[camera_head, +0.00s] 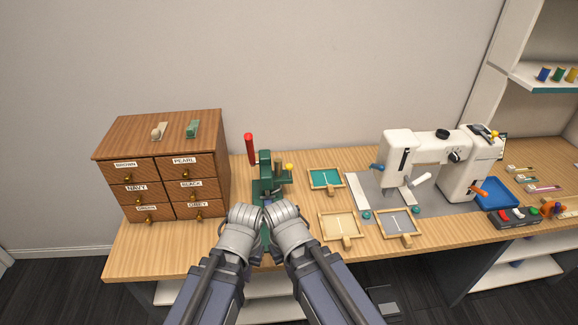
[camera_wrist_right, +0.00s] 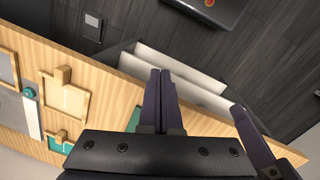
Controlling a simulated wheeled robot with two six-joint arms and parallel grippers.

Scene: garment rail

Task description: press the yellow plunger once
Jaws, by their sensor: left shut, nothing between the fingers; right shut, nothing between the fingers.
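A small yellow knob (camera_head: 289,167), which looks like the plunger, sits on the right side of a green press (camera_head: 264,178) on the table. The press also has an upright red-handled lever (camera_head: 249,149). My left gripper (camera_head: 265,204) and right gripper (camera_head: 272,204) are close together in front of the press, below and left of the knob. Their wrists hide most of their fingers and the lower press. In the right wrist view my right gripper (camera_wrist_right: 161,75) is shut and empty, its two fingers side by side. The yellow knob cannot be made out there.
A wooden drawer cabinet (camera_head: 143,169) stands left of the press. Small framed trays (camera_head: 340,227) lie to its right. Further right are a white sewing machine (camera_head: 419,148) with a small yellow part on top, a blue tray (camera_head: 490,190) and a button box (camera_head: 513,216).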

